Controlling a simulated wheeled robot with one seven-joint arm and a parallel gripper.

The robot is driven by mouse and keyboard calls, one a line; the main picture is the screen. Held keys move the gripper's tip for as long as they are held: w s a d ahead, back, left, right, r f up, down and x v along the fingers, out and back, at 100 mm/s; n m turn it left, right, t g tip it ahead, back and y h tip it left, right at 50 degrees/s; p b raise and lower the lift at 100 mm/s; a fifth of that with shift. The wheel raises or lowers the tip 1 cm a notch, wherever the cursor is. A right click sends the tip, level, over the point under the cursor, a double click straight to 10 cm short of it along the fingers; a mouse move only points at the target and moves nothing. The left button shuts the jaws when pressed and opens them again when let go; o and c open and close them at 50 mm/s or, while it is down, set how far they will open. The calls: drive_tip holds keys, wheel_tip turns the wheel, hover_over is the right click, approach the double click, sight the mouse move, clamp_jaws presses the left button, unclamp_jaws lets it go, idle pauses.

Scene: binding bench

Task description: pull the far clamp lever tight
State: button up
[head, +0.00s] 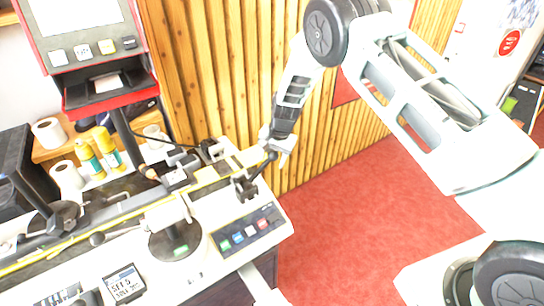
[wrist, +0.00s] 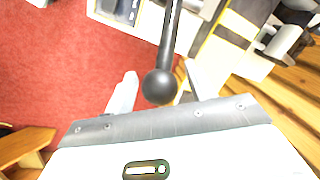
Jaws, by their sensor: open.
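A clamp lever with a dark ball knob (head: 271,155) rises from a black clamp (head: 243,187) at the right end of the bench machine. In the wrist view its rod comes down from the top edge to the round ball knob (wrist: 159,87). My gripper (head: 279,146) is open at this knob. In the wrist view the gripper fingers (wrist: 156,92) stand on either side of the ball, with gaps visible. I cannot tell how deep the ball sits between them. Another lever with a grey ball (head: 97,239) lies at the machine's near left.
A button panel (head: 247,230) lies just in front of the black clamp. A round dark-based post (head: 175,242) stands left of it. A red-trimmed screen unit (head: 95,60) rises at the back left. A slatted wood wall (head: 230,80) stands close behind; open red floor (head: 370,210) lies right.

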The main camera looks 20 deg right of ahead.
drive_tip(key=shift+a+f, duration=0.1)
drive_tip(key=shift+f, duration=0.55)
clamp_jaws()
